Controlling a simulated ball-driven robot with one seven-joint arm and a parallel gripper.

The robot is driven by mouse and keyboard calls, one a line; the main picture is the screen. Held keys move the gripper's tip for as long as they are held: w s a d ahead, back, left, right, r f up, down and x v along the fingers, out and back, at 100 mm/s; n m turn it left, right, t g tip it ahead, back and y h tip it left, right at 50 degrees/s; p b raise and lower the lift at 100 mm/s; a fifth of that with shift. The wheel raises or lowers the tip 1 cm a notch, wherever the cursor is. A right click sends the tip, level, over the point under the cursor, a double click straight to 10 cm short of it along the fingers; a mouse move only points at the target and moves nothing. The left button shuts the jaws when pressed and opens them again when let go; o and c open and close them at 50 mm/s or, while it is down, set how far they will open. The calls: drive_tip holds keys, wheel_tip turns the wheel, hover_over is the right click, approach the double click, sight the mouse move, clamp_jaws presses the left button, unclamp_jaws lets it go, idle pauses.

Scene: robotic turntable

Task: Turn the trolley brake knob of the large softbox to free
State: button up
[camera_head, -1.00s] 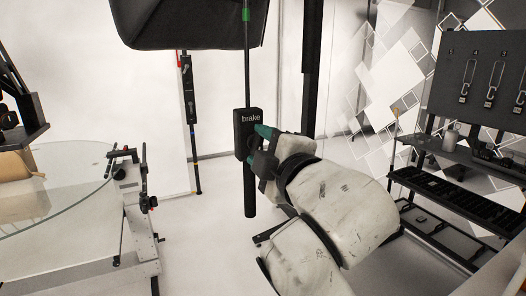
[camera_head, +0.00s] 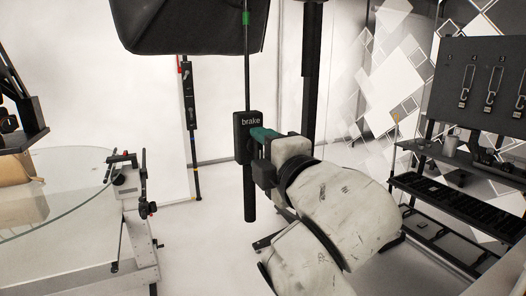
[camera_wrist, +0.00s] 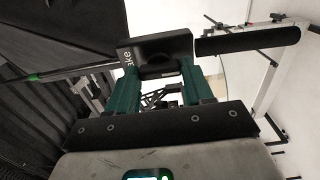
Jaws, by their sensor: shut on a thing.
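The black brake box (camera_head: 241,136), labelled "brake", sits on the thin upright pole under the large black softbox (camera_head: 185,22). My gripper (camera_head: 258,138) reaches it from the right, its green fingers at the box's right side. In the wrist view the brake box (camera_wrist: 128,55) lies tilted ahead, and a dark round knob (camera_wrist: 157,70) stands out from its face between the green fingertips. My gripper (camera_wrist: 160,82) is shut on the knob. The head view hides the knob behind the fingers, and I cannot read its setting.
A glass turntable (camera_head: 75,205) on a light frame stands at left. A dark tool rack (camera_head: 455,190) with a hook panel (camera_head: 480,80) stands at right. A thin stand (camera_head: 190,125) is behind the pole. The pale floor between them is clear.

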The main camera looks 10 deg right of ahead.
drive_tip(key=o, duration=1)
drive_tip(key=shift+o, duration=0.2)
drive_tip(key=b+v, duration=0.2)
drive_tip(key=v, duration=0.9)
drive_tip(key=shift+w, duration=0.1)
drive_tip(key=s+d+f+m+g+h, duration=0.1)
drive_tip(key=d+f+m+g, duration=0.25)
drive_tip(key=f, duration=0.65)
drive_tip(key=s+d+f+m+g+h, duration=0.15)
drive_tip(key=f+m, duration=0.35)
drive_tip(key=f, duration=0.6)
drive_tip(key=s+d+f+m+g+h, duration=0.1)
drive_tip(key=d+f+m+g, duration=0.3)
drive_tip(key=f, duration=0.6)
drive_tip(key=s+d+f+m+g+h, duration=0.1)
drive_tip(key=s+d+f+m+g, duration=0.35)
drive_tip(key=s+f, duration=0.7)
drive_tip(key=s+d+f+m+g, duration=0.3)
drive_tip(key=s+f+m, duration=0.2)
drive_tip(key=s+f, duration=0.6)
wheel_tip(320, 180, up, 12)
drive_tip(key=s+p, duration=0.1)
drive_tip(key=p, duration=1)
drive_tip(key=shift+s+h, duration=0.35)
